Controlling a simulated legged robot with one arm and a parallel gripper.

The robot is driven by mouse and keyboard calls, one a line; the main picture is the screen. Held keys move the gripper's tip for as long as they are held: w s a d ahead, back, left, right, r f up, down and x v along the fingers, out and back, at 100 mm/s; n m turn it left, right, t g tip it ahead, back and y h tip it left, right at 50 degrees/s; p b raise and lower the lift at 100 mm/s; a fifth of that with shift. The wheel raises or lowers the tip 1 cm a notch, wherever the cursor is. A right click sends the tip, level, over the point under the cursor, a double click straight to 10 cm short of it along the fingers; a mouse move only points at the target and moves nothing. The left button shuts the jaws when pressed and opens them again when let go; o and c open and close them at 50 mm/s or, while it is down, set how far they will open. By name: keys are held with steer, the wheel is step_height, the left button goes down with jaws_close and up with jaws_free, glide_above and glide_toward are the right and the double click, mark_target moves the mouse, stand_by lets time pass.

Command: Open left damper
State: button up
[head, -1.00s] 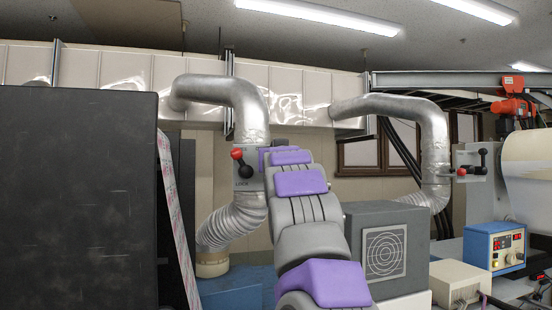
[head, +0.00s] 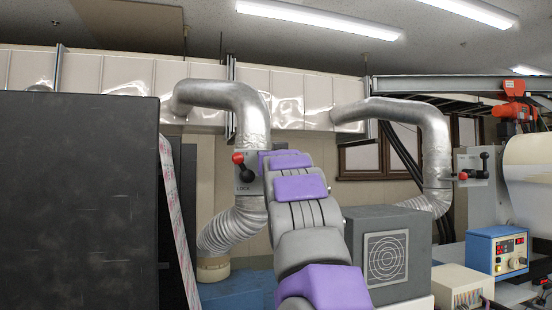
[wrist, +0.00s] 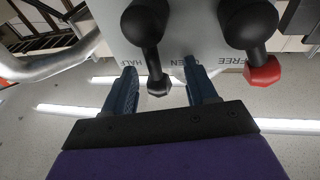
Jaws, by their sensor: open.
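The left damper (head: 249,184) is a grey plate on the left silver duct, with a red-knobbed lever (head: 238,158) and a black-knobbed lever (head: 247,173). In the wrist view the plate (wrist: 190,35) carries the words HALF, OPEN and FREE. The black-knobbed lever shows there (wrist: 151,50), beside HALF and OPEN, and the red-knobbed lever (wrist: 255,40) is to its right. My gripper (wrist: 159,66) is open, with blue fingers on either side of the black-knobbed lever. I cannot tell whether they touch it. My arm hides the gripper in the head view.
A black cabinet (head: 78,200) fills the left side. A grey vented box (head: 388,255) stands right of my arm. The right duct (head: 435,150) has another lever plate (head: 472,165). A blue control box (head: 495,250) and a cream box (head: 460,285) are at lower right.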

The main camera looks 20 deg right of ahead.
steer(key=b+v, duration=0.8)
steer(key=v, duration=0.9)
steer(key=shift+a+f, duration=0.2)
steer(key=shift+s, duration=0.1)
steer(key=s+f+g+y+b, duration=0.1)
steer(key=f+g+b, duration=0.15)
steer(key=f, duration=1.15)
steer(key=s+f+n+g+b, duration=0.15)
steer(key=f+g, duration=0.25)
steer(key=f, duration=1)
steer(key=s+f+g+y+b, duration=0.15)
steer(key=f+g, duration=0.25)
steer(key=f, duration=0.9)
steer(key=s+a+f+g+b, duration=0.1)
steer(key=s+f+g+b, duration=0.1)
steer(key=s+f, duration=0.8)
steer(key=s+a+f+g+y+b, duration=0.1)
steer(key=s+f+g, duration=0.4)
steer(key=s+f, duration=0.5)
steer(key=s+a+f+g+b, duration=0.2)
steer(key=s+f+g+b, duration=0.1)
steer(key=s+f, duration=0.7)
step_height(320, 180, down, 5)
steer(key=shift+s+r+g, duration=0.25)
steer(key=shift+s+g, duration=0.05)
steer(key=shift+g, duration=0.25)
